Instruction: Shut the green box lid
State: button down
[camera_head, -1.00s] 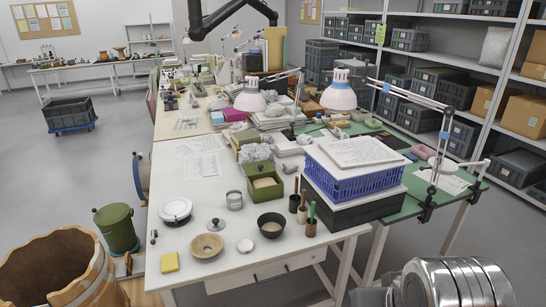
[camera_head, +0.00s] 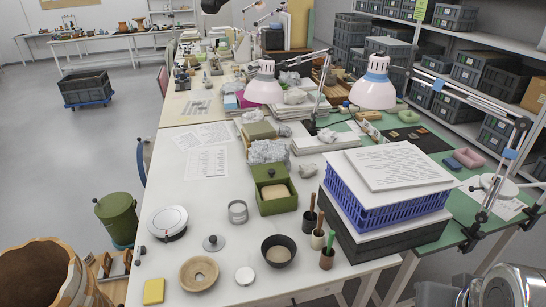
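The green box (camera_head: 278,205) stands on the white table, left of the blue crate. Its lid (camera_head: 270,173) is open and stands up at the back edge of the box. A tan block-like item (camera_head: 275,192) shows inside the box.
A metal tin (camera_head: 237,211), a dark bowl (camera_head: 278,251) and several upright wooden-handled tools (camera_head: 318,240) stand close around the box. The blue crate (camera_head: 385,208) with papers on top is to its right. Grey crumpled material (camera_head: 268,151) lies just behind.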

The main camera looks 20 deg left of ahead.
aim_at(264, 173)
jog(key=u, duration=0.5)
jog(key=i, duration=0.85)
jog(key=u, duration=0.6)
